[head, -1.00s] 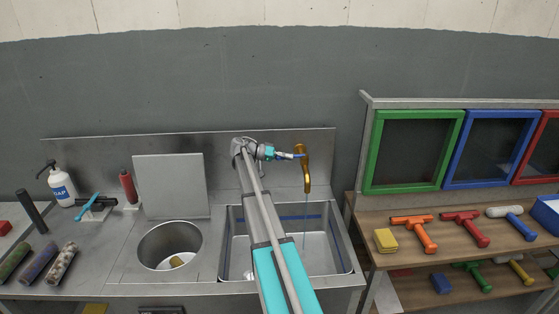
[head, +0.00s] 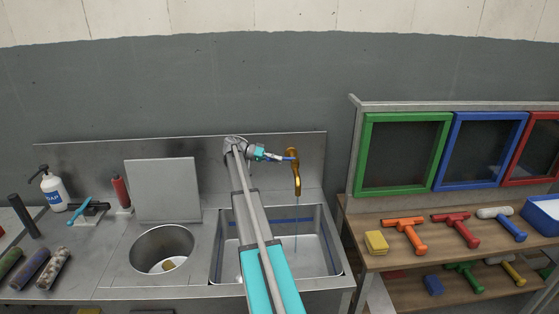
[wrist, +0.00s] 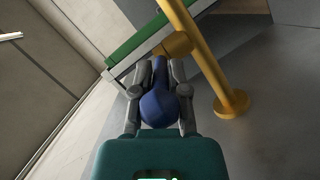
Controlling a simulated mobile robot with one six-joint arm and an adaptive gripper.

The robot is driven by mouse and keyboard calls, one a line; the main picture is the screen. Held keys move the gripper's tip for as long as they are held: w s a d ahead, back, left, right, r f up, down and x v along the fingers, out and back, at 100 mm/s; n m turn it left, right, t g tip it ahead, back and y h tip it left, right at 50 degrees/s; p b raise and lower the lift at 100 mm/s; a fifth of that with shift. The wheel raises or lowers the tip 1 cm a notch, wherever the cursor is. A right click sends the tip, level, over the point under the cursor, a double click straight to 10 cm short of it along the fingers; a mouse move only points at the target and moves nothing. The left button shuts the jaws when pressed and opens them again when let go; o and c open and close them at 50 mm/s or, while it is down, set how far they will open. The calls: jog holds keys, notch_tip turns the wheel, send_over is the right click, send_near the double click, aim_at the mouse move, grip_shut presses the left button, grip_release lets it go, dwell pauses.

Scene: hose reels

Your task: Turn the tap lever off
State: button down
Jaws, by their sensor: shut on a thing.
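The brass tap (head: 296,172) stands at the back of the rectangular sink (head: 216,262). A thin stream of water (head: 296,238) falls from its spout into the sink. The tap's blue lever (wrist: 158,108) lies between my fingers in the wrist view, and a bit of blue (head: 288,158) shows beside the tap in the head view. My gripper (wrist: 159,78) is shut on the lever. In the head view my gripper (head: 272,156) reaches the tap from the left. The brass pipe (wrist: 205,55) rises past the fingertips in the wrist view.
A round basin (head: 135,252) is left of the sink, with an upright steel panel (head: 162,190) behind it. A soap bottle (head: 53,192) stands far left. A wooden shelf (head: 352,222) with squeegees and framed panes is right of the sink.

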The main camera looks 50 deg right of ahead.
jog(key=shift+w, duration=0.1)
jog(key=c, duration=0.7)
grip_release()
jog(key=shift+w+a, duration=0.1)
jog(key=shift+o, duration=0.3)
jog(key=shift+s, duration=0.2)
jog(key=a+f+n+t, duration=0.3)
jog(key=a+f+n, duration=0.1)
jog(key=a, duration=0.6)
jog(key=a+f+n+t, duration=0.3)
jog(key=a, duration=0.7)
jog(key=s+a+f+n+t+y, duration=0.2)
jog(key=s+a+n, duration=0.1)
jog(key=a, duration=1)
jog(key=s+a+f+n+t+y, duration=0.2)
jog(key=s+a+f+n+y, duration=0.1)
jog(key=a, duration=1)
jog(key=s+a+f+n+t+y, duration=0.2)
jog(key=s+a+n+t+y, duration=0.1)
jog(key=a, duration=0.9)
jog(key=shift+s+a+f+n, duration=0.4)
jog(key=shift+s+n, duration=0.5)
jog(key=shift+s, duration=0.35)
